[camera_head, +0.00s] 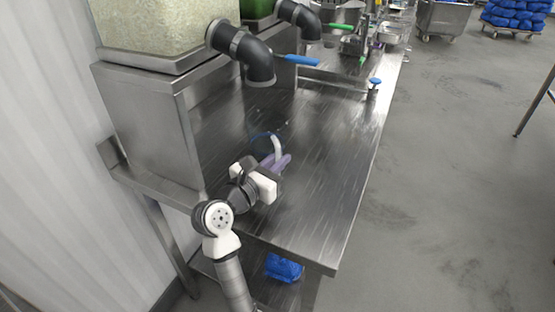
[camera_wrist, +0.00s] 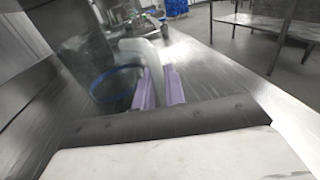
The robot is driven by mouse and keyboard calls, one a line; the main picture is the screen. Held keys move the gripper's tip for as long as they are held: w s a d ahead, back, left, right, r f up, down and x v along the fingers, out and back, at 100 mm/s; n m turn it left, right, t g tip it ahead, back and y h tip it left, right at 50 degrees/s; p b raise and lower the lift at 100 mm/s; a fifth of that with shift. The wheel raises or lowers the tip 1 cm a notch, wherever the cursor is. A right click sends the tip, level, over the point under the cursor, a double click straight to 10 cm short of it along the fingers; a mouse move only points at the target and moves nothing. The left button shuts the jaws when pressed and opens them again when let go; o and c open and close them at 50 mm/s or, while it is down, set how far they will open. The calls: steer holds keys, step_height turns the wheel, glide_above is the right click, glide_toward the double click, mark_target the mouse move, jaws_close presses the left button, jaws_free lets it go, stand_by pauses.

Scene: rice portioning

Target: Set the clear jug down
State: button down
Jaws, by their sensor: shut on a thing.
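The clear jug (camera_wrist: 104,82) is see-through with a blue ring and a pale handle (camera_wrist: 150,62). In the wrist view it is upright or nearly so, over the steel table. My gripper (camera_wrist: 160,88) has purple fingers shut on the jug's handle. In the head view the jug (camera_head: 262,143) is faint, just beyond my gripper (camera_head: 276,160), over the near part of the steel table (camera_head: 330,170). I cannot tell whether the jug's base touches the table.
A rice-filled hopper (camera_head: 150,25) sits on a steel stand (camera_head: 150,120) at the left. A black elbow pipe (camera_head: 250,55) with a blue-handled valve (camera_head: 297,60) overhangs the table beyond the jug. A blue-topped item (camera_head: 374,85) stands near the right edge. The table's right side is clear.

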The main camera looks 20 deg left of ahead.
steer(key=shift+f, duration=0.2)
steer(key=shift+f, duration=0.2)
steer(key=c, duration=1.5)
jaws_free()
steer(key=shift+o, duration=0.2)
